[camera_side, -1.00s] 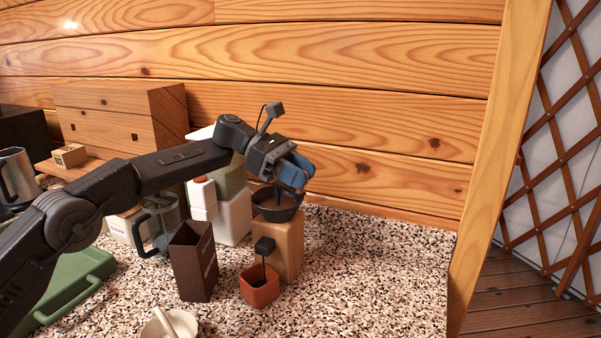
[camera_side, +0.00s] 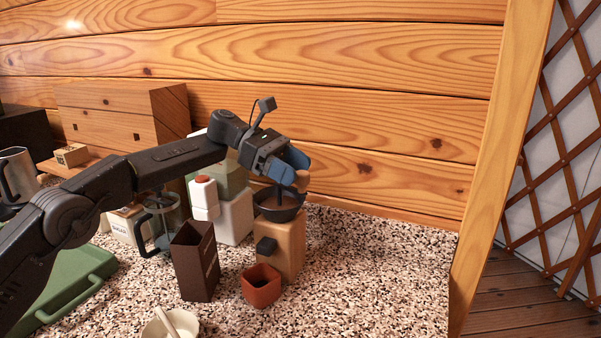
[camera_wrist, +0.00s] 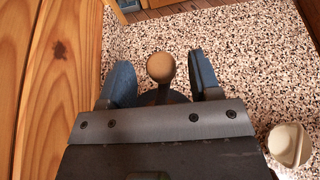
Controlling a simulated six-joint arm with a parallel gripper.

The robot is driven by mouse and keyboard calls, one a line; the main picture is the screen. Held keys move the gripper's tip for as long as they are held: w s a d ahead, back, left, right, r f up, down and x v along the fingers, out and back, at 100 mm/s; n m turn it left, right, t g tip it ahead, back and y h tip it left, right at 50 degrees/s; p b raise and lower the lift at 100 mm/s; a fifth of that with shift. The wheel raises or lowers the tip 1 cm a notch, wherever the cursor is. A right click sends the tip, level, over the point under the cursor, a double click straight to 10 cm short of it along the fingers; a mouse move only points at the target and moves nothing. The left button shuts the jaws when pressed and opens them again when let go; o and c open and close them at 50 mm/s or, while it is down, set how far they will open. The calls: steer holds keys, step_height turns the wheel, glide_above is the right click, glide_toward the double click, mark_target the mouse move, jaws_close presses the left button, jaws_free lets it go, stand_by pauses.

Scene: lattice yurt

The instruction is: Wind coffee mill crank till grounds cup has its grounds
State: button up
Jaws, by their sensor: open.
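The coffee mill (camera_side: 287,247) is a tan wooden box with a dark bowl (camera_side: 278,212) on top and a black spout (camera_side: 265,246) on its front. Its crank's round wooden knob (camera_side: 303,181) shows at my gripper (camera_side: 296,172). In the wrist view, the knob (camera_wrist: 160,67) stands between the two blue-grey fingers of my gripper (camera_wrist: 163,78), which are open with gaps on both sides. The reddish square grounds cup (camera_side: 262,288) stands below the spout. Its inside looks dark; how full it is I cannot tell. My fingers partly hide the crank arm.
A dark brown open box (camera_side: 195,262) stands left of the mill. Speckled counter is free to the right.

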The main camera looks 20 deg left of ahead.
steer(key=v, duration=0.5)
steer(key=shift+a, duration=0.2)
steer(key=shift+r, duration=0.1)
steer(key=s+a+r+n+t+y, duration=0.1)
steer(key=s+a+r+n+t, duration=0.1)
steer(key=s+a+n+t, duration=0.35)
steer(key=shift+n+t, duration=0.25)
steer(key=shift+t, duration=0.4)
steer(key=x, duration=0.9)
steer(key=s+x, duration=0.1)
steer(key=x, duration=0.4)
steer(key=shift+w+d+f, duration=0.1)
steer(key=shift+d, duration=0.35)
steer(key=shift+y, duration=0.3)
steer(key=shift+c, duration=0.4)
jaws_close()
